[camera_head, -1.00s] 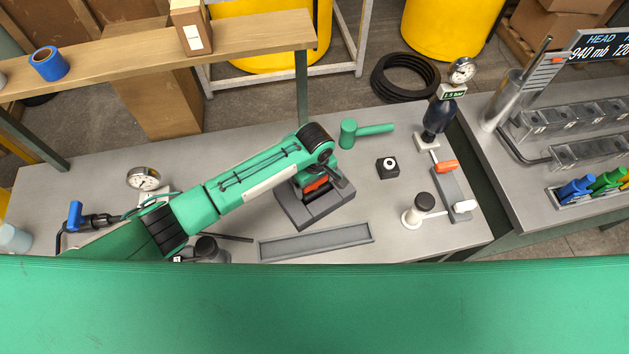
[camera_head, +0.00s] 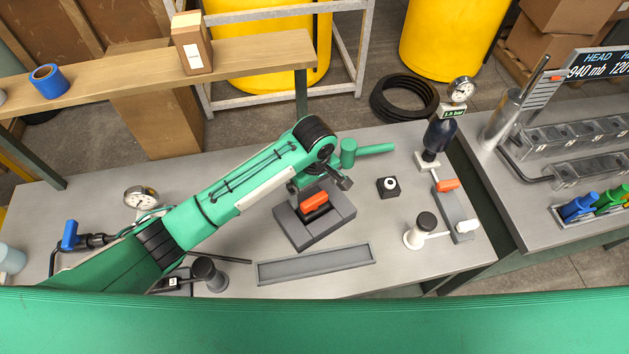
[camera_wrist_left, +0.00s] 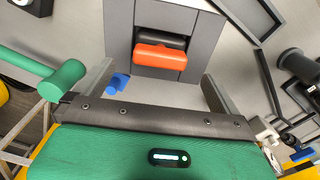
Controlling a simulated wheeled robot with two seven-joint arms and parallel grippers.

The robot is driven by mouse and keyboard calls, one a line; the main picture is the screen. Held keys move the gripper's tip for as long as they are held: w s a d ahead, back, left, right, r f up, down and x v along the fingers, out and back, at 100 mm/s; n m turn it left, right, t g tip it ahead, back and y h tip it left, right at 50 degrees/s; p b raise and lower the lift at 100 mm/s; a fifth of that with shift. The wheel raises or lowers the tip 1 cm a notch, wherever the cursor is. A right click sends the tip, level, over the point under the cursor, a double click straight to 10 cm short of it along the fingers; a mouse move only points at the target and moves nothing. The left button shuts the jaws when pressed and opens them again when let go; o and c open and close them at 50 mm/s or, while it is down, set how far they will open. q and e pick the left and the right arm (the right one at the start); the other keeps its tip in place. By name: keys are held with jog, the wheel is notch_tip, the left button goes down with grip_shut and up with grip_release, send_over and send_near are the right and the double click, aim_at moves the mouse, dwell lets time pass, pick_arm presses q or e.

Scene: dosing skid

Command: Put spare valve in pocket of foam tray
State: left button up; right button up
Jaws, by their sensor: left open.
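The foam tray (camera_head: 338,222) is a dark grey block on the bench, and it also shows in the left wrist view (camera_wrist_left: 196,42). An orange-handled valve, which I take for the spare valve (camera_head: 315,201), sits at its pocket. In the left wrist view the orange handle (camera_wrist_left: 160,57) lies across the dark recess; the lower part of the valve is hidden. My left gripper (camera_head: 322,184) is open and empty at the tray's far side. Its fingers (camera_wrist_left: 160,92) are apart in the left wrist view, clear of the handle. My right gripper is not in view.
A black block (camera_head: 388,188) and a fitted orange-handled valve (camera_head: 447,185) stand to the right. A shallow grey tray (camera_head: 315,264) lies in front. Bare bench shows between them.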

pick_arm(q)
jog(key=shift+r, duration=2.1)
